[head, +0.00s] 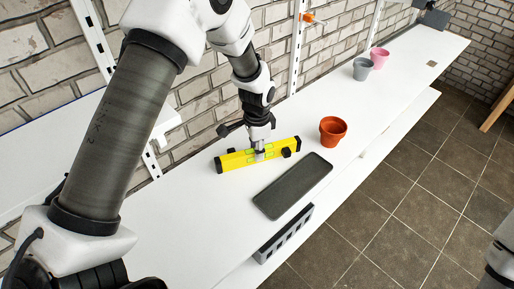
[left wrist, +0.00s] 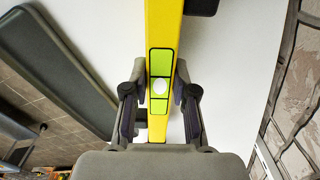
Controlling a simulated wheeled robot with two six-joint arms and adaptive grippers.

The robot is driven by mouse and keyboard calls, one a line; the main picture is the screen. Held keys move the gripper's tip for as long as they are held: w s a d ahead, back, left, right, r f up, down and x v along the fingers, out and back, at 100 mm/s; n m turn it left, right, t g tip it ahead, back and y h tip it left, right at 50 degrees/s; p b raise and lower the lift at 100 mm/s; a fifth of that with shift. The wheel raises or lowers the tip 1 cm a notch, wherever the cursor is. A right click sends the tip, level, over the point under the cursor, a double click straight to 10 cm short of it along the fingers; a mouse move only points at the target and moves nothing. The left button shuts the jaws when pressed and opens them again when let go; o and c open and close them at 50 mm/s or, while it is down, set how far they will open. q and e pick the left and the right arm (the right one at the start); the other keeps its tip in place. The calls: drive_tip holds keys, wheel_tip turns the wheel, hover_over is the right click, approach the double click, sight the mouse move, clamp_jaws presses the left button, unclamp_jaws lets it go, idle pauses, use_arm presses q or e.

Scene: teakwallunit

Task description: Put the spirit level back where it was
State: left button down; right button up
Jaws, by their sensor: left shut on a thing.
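The yellow spirit level (head: 236,159) has black ends and green vial windows. It is on or just above the white shelf, close to the brick wall; I cannot tell whether it touches the shelf. My left gripper (head: 259,155) comes down from above and is shut on the level near its middle. In the left wrist view the level (left wrist: 163,30) runs upright between the two fingers of my left gripper (left wrist: 160,115). A dark grey tray (head: 292,186) lies on the shelf in front of the level. My right gripper is not in view.
An orange pot (head: 333,131) stands right of the level. A grey pot (head: 361,69) and a pink pot (head: 379,58) stand farther along the white shelf (head: 400,75). A grey slotted holder (head: 283,234) is at the shelf's front edge. The shelf is clear between the pots.

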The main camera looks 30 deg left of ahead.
use_arm(q)
drive_tip(key=shift+s, duration=0.1)
drive_tip(key=c, duration=0.9)
unclamp_jaws()
drive_tip(key=shift+d, duration=0.1)
drive_tip(key=shift+c, duration=0.2)
wheel_tip(320, 180, up, 12)
drive_tip(key=shift+r+b, duration=0.15)
drive_tip(key=shift+b, duration=0.3)
